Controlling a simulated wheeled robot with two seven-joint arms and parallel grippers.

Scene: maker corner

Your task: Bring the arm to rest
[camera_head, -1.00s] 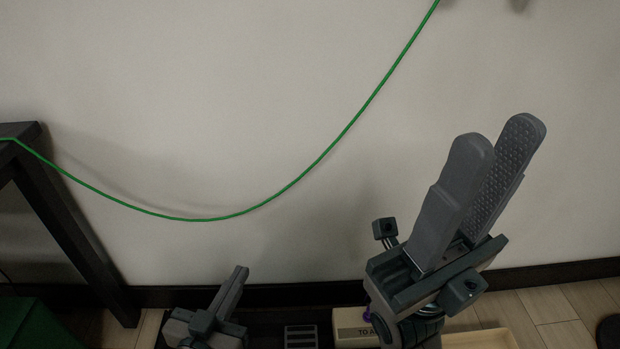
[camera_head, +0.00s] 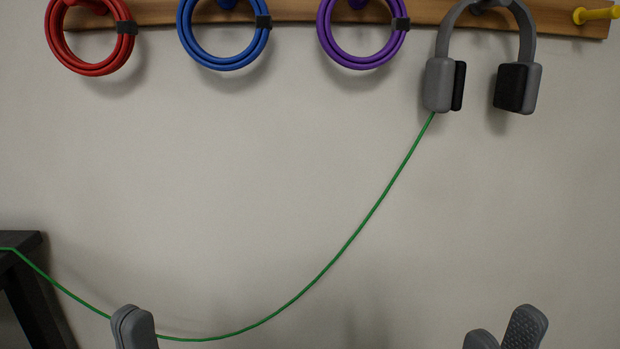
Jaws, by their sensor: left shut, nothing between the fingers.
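My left gripper (camera_head: 134,322) shows at the bottom left, only its grey fingers in view. They lie together with nothing between them. The green cable passes close to it in the picture; I cannot tell whether they touch. My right gripper (camera_head: 503,328) shows at the bottom right, only its fingertips in view. The two fingers stand apart, and I see nothing between them. Both arms are otherwise below the picture's edge.
A wooden rail (camera_head: 290,12) on the wall holds red (camera_head: 60,45), blue (camera_head: 190,45) and purple (camera_head: 328,42) cable coils and grey headphones (camera_head: 438,85). A green cable (camera_head: 352,238) hangs from the headphones to a dark table (camera_head: 22,240).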

